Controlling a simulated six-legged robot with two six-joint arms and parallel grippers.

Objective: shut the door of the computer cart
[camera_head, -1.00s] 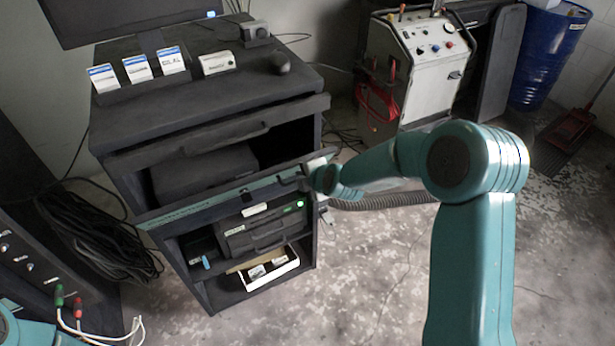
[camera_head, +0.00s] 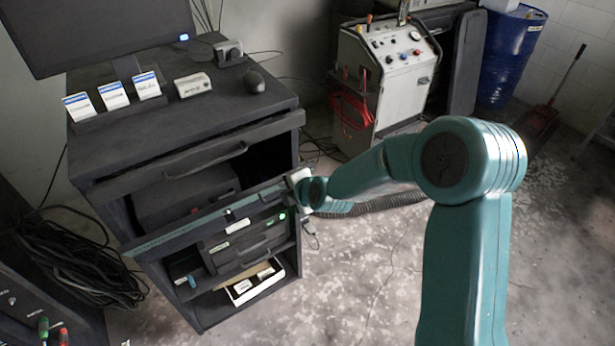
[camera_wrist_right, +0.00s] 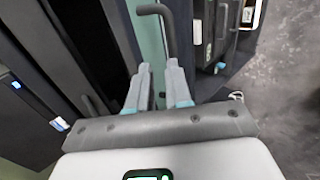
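The computer cart (camera_head: 250,120) is dark, with a monitor on top, and stands left of centre in the head view. Its door (camera_head: 190,229) shows as a long, narrow strip with a teal face, slanting across the cart front; the open shelves show above and below it. My right gripper (camera_head: 300,186) is at the right end of this strip. In the right wrist view, the two grey fingers (camera_wrist_right: 158,84) are apart, beside a teal panel and a black bent handle (camera_wrist_right: 157,10). The handle's lower end is close to one finger; I cannot tell whether they touch. My left gripper is out of view.
A drawer front with a handle (camera_head: 205,160) juts out under the cart top. A white machine (camera_head: 390,75) and a blue barrel (camera_head: 508,55) stand behind on the right. Coiled black cables (camera_head: 75,260) lie left of the cart. The floor (camera_head: 350,285) in front is mostly clear.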

